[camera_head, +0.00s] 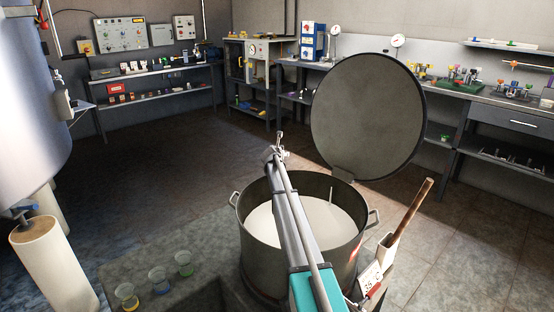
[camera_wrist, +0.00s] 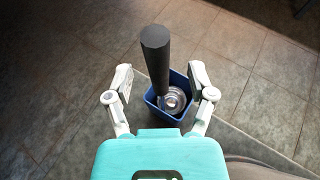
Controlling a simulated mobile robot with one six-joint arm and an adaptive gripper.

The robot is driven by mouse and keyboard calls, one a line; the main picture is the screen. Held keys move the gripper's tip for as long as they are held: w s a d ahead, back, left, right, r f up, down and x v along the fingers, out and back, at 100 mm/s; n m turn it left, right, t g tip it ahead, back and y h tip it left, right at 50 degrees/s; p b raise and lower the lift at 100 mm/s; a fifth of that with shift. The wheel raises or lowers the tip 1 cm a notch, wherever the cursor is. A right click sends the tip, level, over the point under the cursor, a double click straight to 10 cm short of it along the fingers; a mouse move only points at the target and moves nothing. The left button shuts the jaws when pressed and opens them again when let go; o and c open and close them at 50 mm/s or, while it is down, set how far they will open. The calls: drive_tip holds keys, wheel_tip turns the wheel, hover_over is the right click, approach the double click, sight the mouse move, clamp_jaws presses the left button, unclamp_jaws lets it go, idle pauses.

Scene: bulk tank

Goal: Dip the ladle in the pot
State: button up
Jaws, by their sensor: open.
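The pot (camera_head: 253,262) is a large grey metal vessel of white liquid (camera_head: 335,222) in the head view. Its round lid (camera_head: 367,112) stands raised behind it. In the wrist view the ladle (camera_wrist: 157,58) stands in a blue holder (camera_wrist: 150,104), its thick dark handle pointing up toward the camera and its shiny metal bowl low inside. My gripper (camera_wrist: 161,75) is open, with one pale finger on each side of the handle. I see a gap between each finger and the handle. I cannot make out the ladle in the head view.
A wooden-handled tool (camera_head: 411,215) leans beside the pot's right side. Small colored cups (camera_head: 160,279) sit on a grey surface at lower left. A large tank (camera_head: 30,110) fills the left edge. Workbenches line the back walls. The middle floor is clear.

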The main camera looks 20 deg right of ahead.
drive_tip(key=shift+x, duration=0.95)
clamp_jaws()
drive_tip(key=shift+r, duration=0.15)
idle(0.4)
wheel_tip(320, 180, up, 19)
drive_tip(key=p, duration=1.8)
drive_tip(key=shift+p, duration=0.35)
idle(0.6)
drive_tip(key=shift+w, duration=0.1)
drive_tip(key=w+d, duration=0.2)
drive_tip(key=w, duration=0.7)
drive_tip(key=shift+w, duration=0.3)
idle(1.0)
drive_tip(key=shift+d, duration=0.1)
